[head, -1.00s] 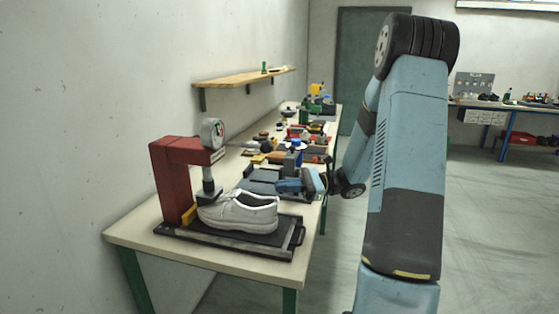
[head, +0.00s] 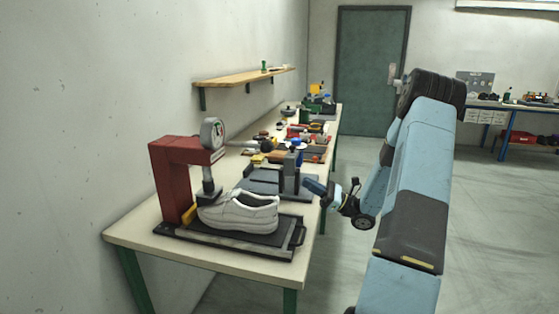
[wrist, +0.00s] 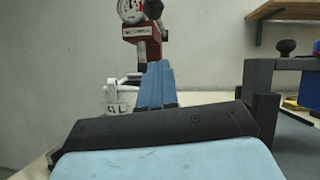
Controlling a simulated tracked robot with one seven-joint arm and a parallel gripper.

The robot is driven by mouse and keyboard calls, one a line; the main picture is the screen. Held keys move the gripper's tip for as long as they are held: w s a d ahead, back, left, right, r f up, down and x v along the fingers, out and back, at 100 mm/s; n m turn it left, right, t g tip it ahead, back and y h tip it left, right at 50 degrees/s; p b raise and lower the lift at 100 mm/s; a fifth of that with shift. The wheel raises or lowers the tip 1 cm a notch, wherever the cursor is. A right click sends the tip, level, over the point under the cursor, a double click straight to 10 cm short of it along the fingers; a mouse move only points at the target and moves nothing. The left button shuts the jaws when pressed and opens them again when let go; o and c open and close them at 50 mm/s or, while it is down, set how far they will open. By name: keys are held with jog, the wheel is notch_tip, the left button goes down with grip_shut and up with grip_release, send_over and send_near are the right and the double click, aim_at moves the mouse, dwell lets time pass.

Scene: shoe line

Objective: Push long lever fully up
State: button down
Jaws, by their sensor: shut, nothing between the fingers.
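I cannot clearly pick out a long lever. A dark clamp-like device (head: 291,172) stands on the bench behind the shoe, with an upright frame on a flat base. In the wrist view its dark frame (wrist: 284,64) is at the right, with a round black knob (wrist: 287,47) on top. My gripper (head: 306,181) is just right of the device at the bench edge and looks apart from it. In the wrist view its blue fingers (wrist: 158,66) are together and empty, pointing toward the red press, with the dark frame to their right.
A red press (head: 172,175) with a dial gauge (head: 212,133) stands at the near left of the bench. A white shoe (head: 240,212) sits on its black tray (head: 225,243). Several tools lie farther back. A wall shelf (head: 245,78) hangs above. The floor right of the bench is clear.

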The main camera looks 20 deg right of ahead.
jog(key=s+d+r+x, duration=0.1)
jog(key=r+x, duration=0.1)
jog(key=x, duration=1)
jog(key=shift+a+r, duration=0.35)
jog(key=shift+r, duration=0.15)
jog(key=shift+w+r, duration=0.1)
jog(key=shift+w, duration=0.05)
